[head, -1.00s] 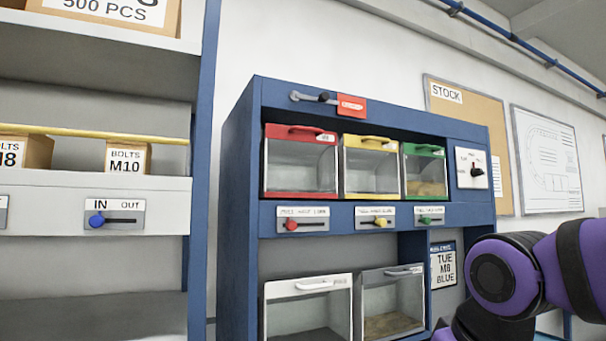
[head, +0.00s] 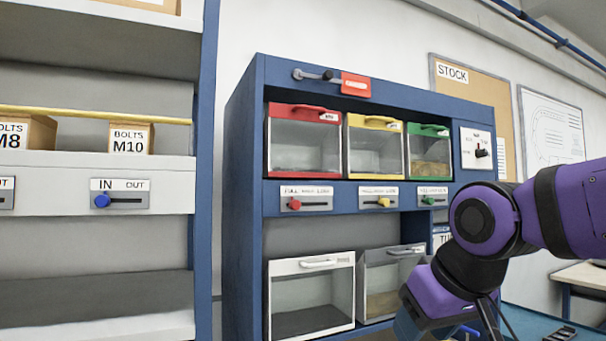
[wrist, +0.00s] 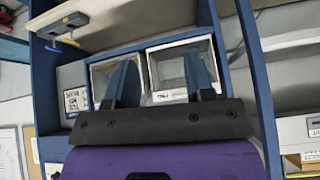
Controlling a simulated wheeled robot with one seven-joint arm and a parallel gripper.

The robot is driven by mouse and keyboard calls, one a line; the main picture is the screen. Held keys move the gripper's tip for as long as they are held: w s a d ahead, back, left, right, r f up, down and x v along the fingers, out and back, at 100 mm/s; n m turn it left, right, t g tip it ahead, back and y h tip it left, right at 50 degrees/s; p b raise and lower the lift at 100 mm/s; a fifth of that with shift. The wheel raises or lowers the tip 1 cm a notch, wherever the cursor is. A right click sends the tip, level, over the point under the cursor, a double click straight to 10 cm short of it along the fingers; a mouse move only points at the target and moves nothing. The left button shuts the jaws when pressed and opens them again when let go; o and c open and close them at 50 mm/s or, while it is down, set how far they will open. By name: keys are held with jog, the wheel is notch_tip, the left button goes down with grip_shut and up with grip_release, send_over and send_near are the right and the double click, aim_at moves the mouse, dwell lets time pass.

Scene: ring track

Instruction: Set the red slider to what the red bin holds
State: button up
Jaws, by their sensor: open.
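The red bin (head: 304,112) is the left one in the upper row of the blue cabinet. Its clear front shows a mostly grey inside; I cannot tell its fill level. The red slider (head: 294,204) is below it on a white-labelled plate, its knob at the left end of the slot. The label seems to read FULL, HALF, LOW. My gripper (wrist: 163,82) is open in the wrist view, its two blue fingers apart with nothing between them, facing two pale-framed bins. My purple arm stands at the right of the head view, right of and below the red slider.
Yellow (head: 383,203) and green (head: 429,201) sliders sit right of the red one under their bins. A lever with a red tag (head: 356,86) is above. A rotary dial (head: 480,152) is at right. Two lower bins (head: 311,262) stand below. Space before the red slider looks clear.

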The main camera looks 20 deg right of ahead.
aim_at(298, 202)
jog(key=w+a+r+m+t+y, duration=0.1)
jog(key=w+a+r+t, duration=0.2)
jog(key=w+r, duration=0.6)
jog(key=w+a+r+t+y, duration=0.2)
jog(key=w+a+r+t, duration=0.1)
jog(key=w+r, duration=0.6)
jog(key=shift+t, duration=0.3)
jog(key=x, duration=0.6)
jog(key=r+x, duration=0.1)
jog(key=x, duration=0.2)
jog(key=shift+w+a+f, duration=0.1)
jog(key=shift+w+a, duration=0.1)
jog(key=shift+w, duration=0.05)
grip_shut()
